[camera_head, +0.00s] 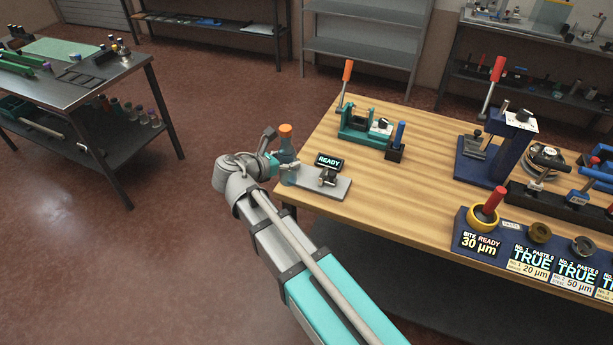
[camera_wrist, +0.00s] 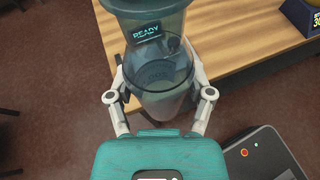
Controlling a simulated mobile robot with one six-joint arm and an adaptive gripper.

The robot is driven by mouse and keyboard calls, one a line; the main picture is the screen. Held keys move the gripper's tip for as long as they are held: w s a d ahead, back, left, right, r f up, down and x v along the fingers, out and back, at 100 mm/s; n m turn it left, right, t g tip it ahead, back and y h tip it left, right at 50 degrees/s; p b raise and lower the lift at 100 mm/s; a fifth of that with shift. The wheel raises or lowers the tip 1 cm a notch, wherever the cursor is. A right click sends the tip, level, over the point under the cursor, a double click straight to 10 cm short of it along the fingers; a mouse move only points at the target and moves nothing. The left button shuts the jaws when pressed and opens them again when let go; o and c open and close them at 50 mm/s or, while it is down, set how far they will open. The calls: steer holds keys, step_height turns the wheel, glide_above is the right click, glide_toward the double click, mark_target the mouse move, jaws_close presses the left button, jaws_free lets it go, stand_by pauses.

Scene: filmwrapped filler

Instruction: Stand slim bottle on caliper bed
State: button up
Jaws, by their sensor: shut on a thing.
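The slim bottle (camera_head: 287,152) is translucent blue with an orange cap and stands about upright in my gripper (camera_head: 280,165). In the wrist view the fingers (camera_wrist: 158,85) close on both sides of the bottle (camera_wrist: 158,62). The caliper bed (camera_head: 336,188) is a flat grey plate with a dark clamp-like part and a READY display (camera_head: 329,162), at the table's left corner. The bottle overlaps the plate's left end in the head view; I cannot tell whether its base touches. The display shows through the bottle in the wrist view.
The wooden table (camera_head: 400,190) holds a green fixture (camera_head: 366,128) behind the bed, a blue press (camera_head: 487,155), and a blue gauge stand (camera_head: 490,228) at right. The wood right of the bed is clear. A metal bench (camera_head: 110,72) stands at far left.

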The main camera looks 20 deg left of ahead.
steer(key=shift+d, duration=0.1)
steer(key=w+d+r+m+g+h+p, duration=0.1)
steer(key=w+d+r+m+h, duration=0.1)
steer(key=d, duration=0.5)
steer(key=shift+m+g+h+p, duration=0.3)
steer(key=shift+m+h+p, duration=0.1)
steer(key=shift+h, duration=0.1)
steer(key=shift+f, duration=0.1)
steer(key=w+a+f+b, duration=0.6)
steer(key=w+f+b, duration=0.3)
steer(key=w, duration=0.2)
steer(key=shift+w, duration=0.3)
